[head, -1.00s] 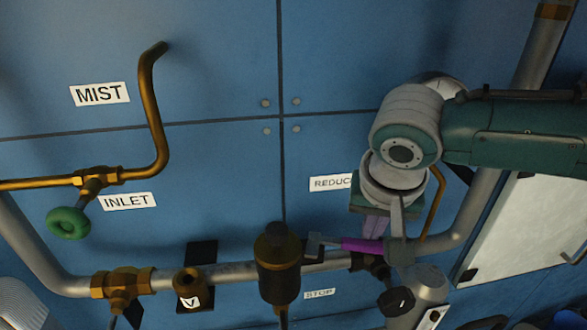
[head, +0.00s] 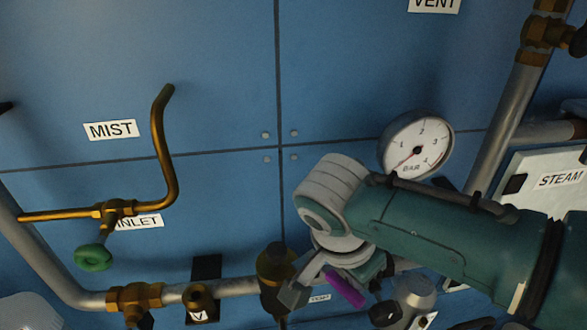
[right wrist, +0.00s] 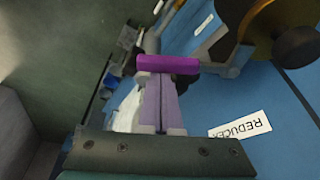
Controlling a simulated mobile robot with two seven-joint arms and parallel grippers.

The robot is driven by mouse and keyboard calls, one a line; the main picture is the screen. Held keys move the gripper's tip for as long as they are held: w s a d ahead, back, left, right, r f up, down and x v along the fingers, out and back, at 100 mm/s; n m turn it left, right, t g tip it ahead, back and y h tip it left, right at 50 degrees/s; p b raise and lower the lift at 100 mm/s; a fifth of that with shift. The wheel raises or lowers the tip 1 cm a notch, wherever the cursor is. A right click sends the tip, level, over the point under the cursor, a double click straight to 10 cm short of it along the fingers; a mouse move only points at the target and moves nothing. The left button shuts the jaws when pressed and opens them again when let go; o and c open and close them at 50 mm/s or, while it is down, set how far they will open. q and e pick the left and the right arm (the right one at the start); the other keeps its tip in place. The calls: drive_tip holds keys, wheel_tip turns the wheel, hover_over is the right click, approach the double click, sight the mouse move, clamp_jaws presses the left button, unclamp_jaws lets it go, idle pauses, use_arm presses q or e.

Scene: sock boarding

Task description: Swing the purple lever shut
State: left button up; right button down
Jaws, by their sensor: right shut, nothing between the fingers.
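The purple lever (head: 345,288) is on the pipework low in the head view, just right of the brown cylindrical fitting (head: 277,265). Its purple grip slants down to the right. In the right wrist view the lever (right wrist: 168,64) lies crosswise at the tips of my right gripper (right wrist: 162,82). The gripper's pale purple fingers are shut together with nothing between them, touching the lever or very close to it. In the head view my right wrist hides most of the fingers. My left gripper is not in view.
A grey pipe (head: 237,290) runs along the bottom of the blue panel. A pressure gauge (head: 416,146) is above my right arm. A green handwheel (head: 93,257) is at left. The REDUCER label (right wrist: 240,124) shows beside the fingers.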

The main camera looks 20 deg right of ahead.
drive_tip(key=a+m, duration=0.1)
drive_tip(key=a+m+g+b, duration=0.1)
drive_tip(key=m, duration=0.1)
drive_tip(key=shift+s+a+f, duration=0.1)
drive_tip(key=shift+s+a, duration=0.2)
drive_tip(key=shift+s, duration=0.05)
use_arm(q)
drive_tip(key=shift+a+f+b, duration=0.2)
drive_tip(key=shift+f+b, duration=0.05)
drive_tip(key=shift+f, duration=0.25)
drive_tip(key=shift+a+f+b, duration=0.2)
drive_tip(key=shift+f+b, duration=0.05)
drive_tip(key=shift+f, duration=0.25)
use_arm(e)
drive_tip(key=shift+a+m+g, duration=0.25)
drive_tip(key=shift+a+m, duration=0.2)
drive_tip(key=shift+m, duration=0.35)
drive_tip(key=shift+a+m+g, duration=0.25)
drive_tip(key=shift+a+m, duration=0.2)
drive_tip(key=shift+m, duration=0.35)
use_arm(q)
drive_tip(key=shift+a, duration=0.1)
